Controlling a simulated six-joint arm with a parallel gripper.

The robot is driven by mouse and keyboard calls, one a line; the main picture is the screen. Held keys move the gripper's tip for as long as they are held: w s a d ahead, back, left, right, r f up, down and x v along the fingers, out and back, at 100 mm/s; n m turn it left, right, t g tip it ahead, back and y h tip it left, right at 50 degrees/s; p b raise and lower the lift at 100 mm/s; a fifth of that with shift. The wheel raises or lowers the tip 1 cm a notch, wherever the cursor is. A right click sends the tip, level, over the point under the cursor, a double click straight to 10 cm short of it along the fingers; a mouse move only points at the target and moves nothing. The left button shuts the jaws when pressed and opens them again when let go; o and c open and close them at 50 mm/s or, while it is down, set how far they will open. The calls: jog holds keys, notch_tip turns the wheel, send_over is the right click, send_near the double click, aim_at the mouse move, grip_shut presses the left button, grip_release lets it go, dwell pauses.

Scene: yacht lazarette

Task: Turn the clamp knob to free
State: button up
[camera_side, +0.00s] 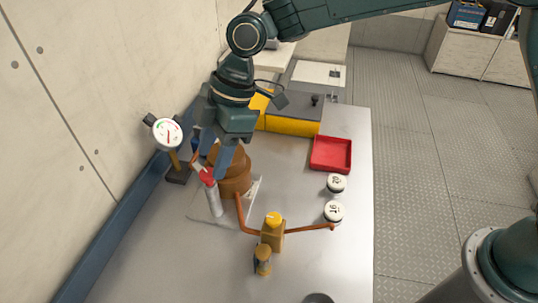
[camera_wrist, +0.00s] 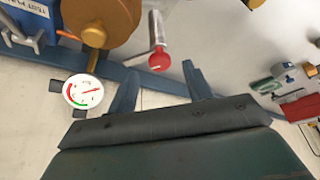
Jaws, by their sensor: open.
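A red knob (camera_side: 207,177) with a pale line on its face tops a grey upright cylinder in the side view; I take it as the clamp knob. In the wrist view the red knob (camera_wrist: 159,60) lies between the two blue fingertips. My gripper (camera_side: 206,163) is open, pointing down close above the knob. In the wrist view the fingers of my gripper (camera_wrist: 160,72) stand on either side of it, with gaps visible; contact cannot be told. The line's exact setting is too small to read.
A brown stepped cylinder (camera_side: 236,178) stands right beside the knob. A round gauge (camera_side: 167,133) is on a post at left. Copper pipes with a yellow-capped brass valve (camera_side: 273,221) lie in front.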

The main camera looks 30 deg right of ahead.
jog(key=v, duration=1.2)
jog(key=s+d+r+m+t, duration=0.1)
jog(key=s+d+m, duration=0.1)
jog(key=d, duration=0.3)
jog(key=s+d+r+m+t, duration=0.1)
jog(key=s+d+r+m, duration=0.1)
jog(key=d, duration=0.4)
jog(key=s+d+r+m+t+h, duration=0.1)
jog(key=s+d+r+m, duration=0.1)
jog(key=s+d+m, duration=0.2)
jog(key=shift+s+d+r+m, duration=0.25)
jog(key=shift+d+m, duration=0.15)
jog(key=shift+d, duration=0.85)
jog(key=w+a+f+m+h, duration=0.25)
jog(key=w+a+m, duration=0.4)
jog(key=a, duration=0.45)
jog(key=s+a+f+m, duration=0.1)
jog(key=a+m, duration=0.1)
jog(key=a, duration=0.3)
jog(key=s+a+f+m+t+h, duration=0.1)
jog(key=a+m, duration=0.1)
jog(key=a, duration=0.2)
jog(key=s+a+f+m+h, duration=0.1)
jog(key=s+a+m, duration=0.1)
jog(key=a, duration=0.3)
jog(key=shift+a+f, duration=0.35)
jog(key=shift+f, duration=0.05)
